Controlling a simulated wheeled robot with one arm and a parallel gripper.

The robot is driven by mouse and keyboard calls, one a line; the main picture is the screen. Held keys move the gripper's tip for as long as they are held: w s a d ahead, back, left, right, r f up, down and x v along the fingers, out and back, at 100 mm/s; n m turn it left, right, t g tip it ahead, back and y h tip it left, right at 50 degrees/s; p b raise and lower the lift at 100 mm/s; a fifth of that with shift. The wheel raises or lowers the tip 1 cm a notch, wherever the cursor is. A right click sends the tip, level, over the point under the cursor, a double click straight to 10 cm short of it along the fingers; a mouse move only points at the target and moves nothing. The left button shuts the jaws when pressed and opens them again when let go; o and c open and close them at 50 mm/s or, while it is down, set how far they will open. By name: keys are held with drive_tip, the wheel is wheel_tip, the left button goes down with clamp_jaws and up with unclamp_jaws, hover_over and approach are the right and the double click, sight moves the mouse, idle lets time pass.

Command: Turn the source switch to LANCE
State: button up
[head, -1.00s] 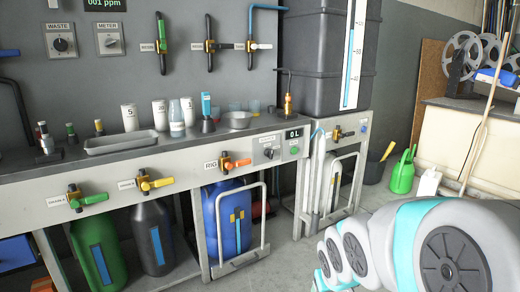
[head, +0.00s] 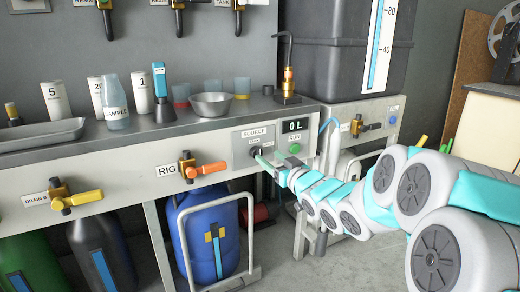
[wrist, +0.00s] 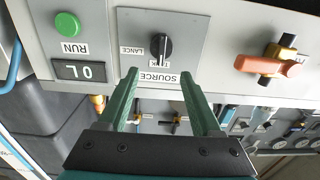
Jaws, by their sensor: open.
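The source switch (wrist: 162,46) is a black knob on a grey plate marked SOURCE, seen upside down in the wrist view. Its bar stands about vertical there, in line with a partly hidden label ending in K; the LANCE label is to its left. In the head view the SOURCE plate (head: 247,140) is on the bench front, with the knob largely hidden by my gripper. My gripper (wrist: 159,76) is open, its two green fingers apart and empty. The fingertips reach the plate's SOURCE edge in the picture, short of the knob. In the head view my gripper (head: 264,162) is close to the panel.
The green RUN button (head: 294,148) and the 0 L display (head: 295,125) are right beside the plate. The orange RIG valve (head: 206,169) is to its left. A blue drum (head: 212,235) stands under the bench. Cups and a metal bowl (head: 211,103) stand on top.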

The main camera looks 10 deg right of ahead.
sight(260, 151)
drive_tip(key=x, duration=0.7)
drive_tip(key=shift+s+f+b, duration=0.1)
drive_tip(key=shift+f+b, duration=0.05)
drive_tip(key=shift+b, duration=0.15)
clamp_jaws()
